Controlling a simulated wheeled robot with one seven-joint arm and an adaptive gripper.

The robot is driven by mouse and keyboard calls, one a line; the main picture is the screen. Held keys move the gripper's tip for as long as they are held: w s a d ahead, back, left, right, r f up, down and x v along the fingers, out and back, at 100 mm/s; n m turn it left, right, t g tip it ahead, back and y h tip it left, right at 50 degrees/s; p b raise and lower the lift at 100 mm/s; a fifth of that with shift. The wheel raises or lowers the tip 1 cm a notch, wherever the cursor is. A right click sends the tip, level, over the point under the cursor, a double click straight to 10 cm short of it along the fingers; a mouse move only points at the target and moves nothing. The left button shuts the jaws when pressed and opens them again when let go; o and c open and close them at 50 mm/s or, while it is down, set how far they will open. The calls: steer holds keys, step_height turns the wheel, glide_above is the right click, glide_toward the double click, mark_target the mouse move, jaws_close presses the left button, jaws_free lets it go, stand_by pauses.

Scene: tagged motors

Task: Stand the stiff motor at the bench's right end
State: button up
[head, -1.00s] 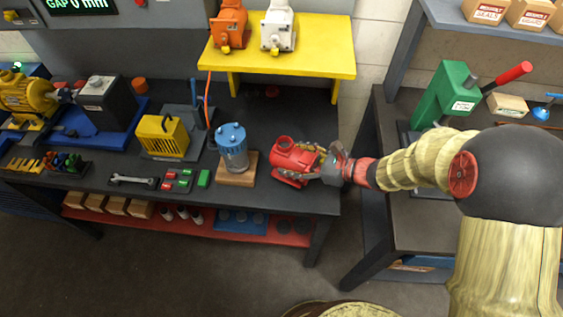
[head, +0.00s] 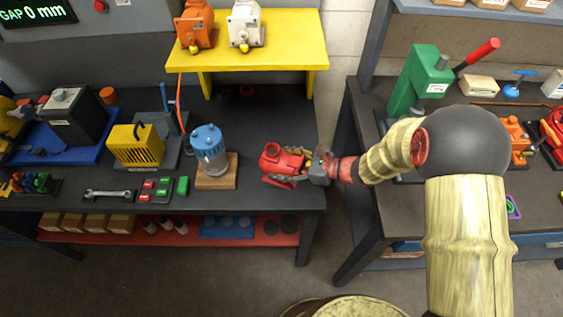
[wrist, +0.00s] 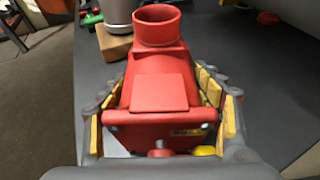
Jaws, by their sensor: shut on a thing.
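A red motor (head: 279,158) is at the right end of the dark bench (head: 262,120) in the head view. My gripper (head: 303,164) reaches it from the right and is shut on it. In the wrist view the red motor (wrist: 160,85) lies between the two yellow-padded fingers, with its round open collar at the far end. A tag shows on its near face, too small to read. Whether its base touches the bench top is hidden. Other motors are in the head view: a blue one (head: 208,146) on a wooden block, an orange one (head: 196,24) and a white one (head: 245,24).
The orange and white motors stand on a yellow shelf (head: 300,45) behind. A yellow cage-like box (head: 136,147), a wrench (head: 109,194) and small red and green blocks lie to the left. A second bench (head: 375,120) with a green press (head: 418,78) stands right, across a gap.

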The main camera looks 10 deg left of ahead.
mark_target(301, 166)
steer(key=shift+w+r, duration=0.1)
steer(key=shift+r, duration=0.05)
steer(key=o, duration=2.1)
steer(key=shift+d, duration=0.25)
steer(key=p+v, duration=0.1)
steer(key=v, duration=0.4)
steer(key=p+v, duration=0.1)
steer(key=v, duration=0.5)
steer(key=shift+s+d+r, duration=0.1)
steer(key=shift+s+d, duration=0.15)
